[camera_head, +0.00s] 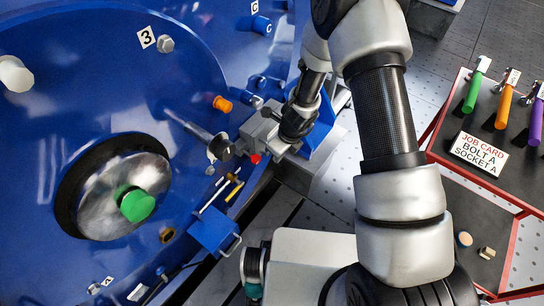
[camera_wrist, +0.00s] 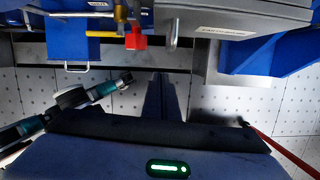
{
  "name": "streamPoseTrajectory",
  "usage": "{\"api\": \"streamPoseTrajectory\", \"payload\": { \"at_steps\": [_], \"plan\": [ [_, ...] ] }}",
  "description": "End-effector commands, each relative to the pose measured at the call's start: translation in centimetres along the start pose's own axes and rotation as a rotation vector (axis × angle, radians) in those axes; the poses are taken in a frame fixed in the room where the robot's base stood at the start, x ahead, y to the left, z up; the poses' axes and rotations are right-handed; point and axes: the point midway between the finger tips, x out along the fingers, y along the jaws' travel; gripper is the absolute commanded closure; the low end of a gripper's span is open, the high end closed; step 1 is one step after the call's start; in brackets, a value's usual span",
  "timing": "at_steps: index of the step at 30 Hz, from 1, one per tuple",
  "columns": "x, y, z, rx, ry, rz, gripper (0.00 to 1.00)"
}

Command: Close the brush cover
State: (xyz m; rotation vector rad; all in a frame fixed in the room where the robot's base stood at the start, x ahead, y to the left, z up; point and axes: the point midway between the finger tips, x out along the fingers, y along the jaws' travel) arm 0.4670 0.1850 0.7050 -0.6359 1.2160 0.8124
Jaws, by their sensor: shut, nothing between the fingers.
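The brush cover (camera_head: 212,229) is a small blue panel with a wire handle on the blue motor's lower right side. It stands swung out from the housing, and brass parts (camera_head: 234,187) show uncovered just above it. The cover also shows at the upper left of the wrist view (camera_wrist: 72,45), its wire handle hanging at its lower edge. My gripper (camera_head: 245,144) is at the end of my arm, shut and empty, above and to the right of the cover and apart from it. Its fingertips are small and hard to make out.
A red block (camera_wrist: 135,41) and a grey box (camera_wrist: 235,14) lie close to the cover. A green-capped shaft (camera_head: 137,204) juts from the motor's face. A red-framed cart (camera_head: 440,140) with coloured-handled tools and a job card stands at the right. Perforated floor is open between.

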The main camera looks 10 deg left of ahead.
Motion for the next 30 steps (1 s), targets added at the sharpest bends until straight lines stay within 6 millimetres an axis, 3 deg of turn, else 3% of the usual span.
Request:
{"api": "streamPoseTrajectory", "payload": {
  "at_steps": [1,3,6,12,18,26,28,30],
  "plan": [
    [-0.1,-0.6,-0.5,0.003,0.001,-0.001,1.00],
    [-2.8,-0.3,-0.1,-0.002,-0.002,-0.003,1.00],
    [-5.2,-0.2,-0.1,-0.002,0.000,-0.002,1.00],
    [-8.6,-0.1,-0.3,-0.001,0.002,-0.001,1.00],
    [-10.0,-0.1,-0.4,0.002,0.002,0.000,1.00],
    [-10.3,-0.1,-0.3,-0.003,0.000,0.000,1.00],
    [-11.4,-0.3,0.1,-0.036,-0.012,-0.001,1.00],
    [-14.0,-0.5,1.0,-0.111,-0.039,-0.004,1.00]
  ]
}}
